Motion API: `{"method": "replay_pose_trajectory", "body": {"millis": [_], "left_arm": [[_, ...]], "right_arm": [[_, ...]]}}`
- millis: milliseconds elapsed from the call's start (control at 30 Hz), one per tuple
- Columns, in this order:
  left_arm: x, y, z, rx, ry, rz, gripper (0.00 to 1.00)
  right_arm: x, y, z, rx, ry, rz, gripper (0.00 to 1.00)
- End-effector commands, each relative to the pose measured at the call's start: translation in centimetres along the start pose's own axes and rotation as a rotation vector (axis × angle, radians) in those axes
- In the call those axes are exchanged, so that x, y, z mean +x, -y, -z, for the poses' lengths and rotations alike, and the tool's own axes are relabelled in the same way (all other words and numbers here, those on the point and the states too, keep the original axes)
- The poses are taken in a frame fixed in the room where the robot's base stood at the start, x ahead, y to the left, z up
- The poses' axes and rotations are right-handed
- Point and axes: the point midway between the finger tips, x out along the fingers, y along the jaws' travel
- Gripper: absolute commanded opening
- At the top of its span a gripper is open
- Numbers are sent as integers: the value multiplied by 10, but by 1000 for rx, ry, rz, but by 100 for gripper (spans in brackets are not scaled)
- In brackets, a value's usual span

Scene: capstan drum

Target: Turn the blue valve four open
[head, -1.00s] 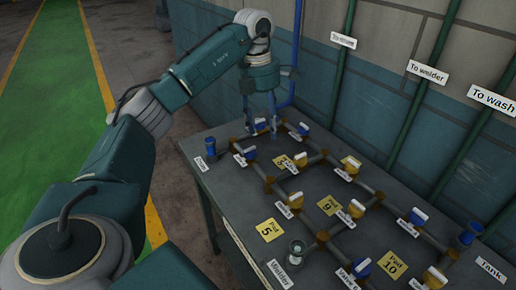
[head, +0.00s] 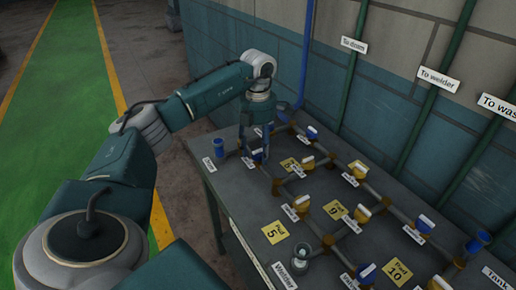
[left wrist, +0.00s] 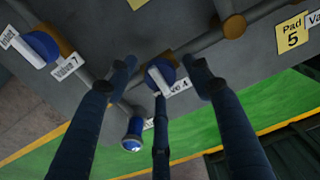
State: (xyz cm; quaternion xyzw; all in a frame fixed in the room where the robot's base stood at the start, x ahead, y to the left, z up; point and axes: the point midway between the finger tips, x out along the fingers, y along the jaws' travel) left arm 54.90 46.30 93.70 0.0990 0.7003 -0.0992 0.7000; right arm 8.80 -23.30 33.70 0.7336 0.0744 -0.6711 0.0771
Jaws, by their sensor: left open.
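The blue valve four (head: 258,157), with a white bar handle, sits on the pipework at the near left of the table, partly behind my fingers. In the left wrist view the same valve (left wrist: 160,76) stands between my spread fingers, above a partly hidden label ending in "4". My left gripper (head: 254,152) points down over it, open, and in the left wrist view its fingertips (left wrist: 163,82) are on either side of the valve. I cannot tell whether a finger touches the handle. My right gripper is not in view.
Another blue valve (left wrist: 40,48), labelled Valve 7, is close by, and a blue-capped pipe end (head: 219,147) stands at the left. Several yellow and blue valves, such as a yellow one (head: 302,203), spread rightward. A teal wall (head: 345,110) with green pipes rises behind the table.

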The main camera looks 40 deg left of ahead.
Motion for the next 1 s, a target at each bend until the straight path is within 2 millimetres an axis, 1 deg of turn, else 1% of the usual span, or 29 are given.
{"method": "replay_pose_trajectory", "body": {"millis": [200, 267, 300, 367, 433, 467, 767, 1000], "left_arm": [[1, 0, 0, 1, 0, 0, 51], [1, 0, 0, 1, 0, 0, 41], [1, 0, 0, 1, 0, 0, 33], [0, 0, 0, 1, 0, 0, 21], [0, 0, 0, 1, 0, 0, 7], [0, 0, 0, 1, 0, 0, 6], [0, 0, 0, -26, 0, 0, 5], [-2, 0, 0, -146, -1, -1, 5]], "right_arm": [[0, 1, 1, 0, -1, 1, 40], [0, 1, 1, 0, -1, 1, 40], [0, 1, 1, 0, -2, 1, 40], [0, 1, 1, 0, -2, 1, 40], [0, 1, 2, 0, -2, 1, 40], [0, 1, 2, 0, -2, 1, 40], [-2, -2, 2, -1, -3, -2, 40], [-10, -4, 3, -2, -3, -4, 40]]}}
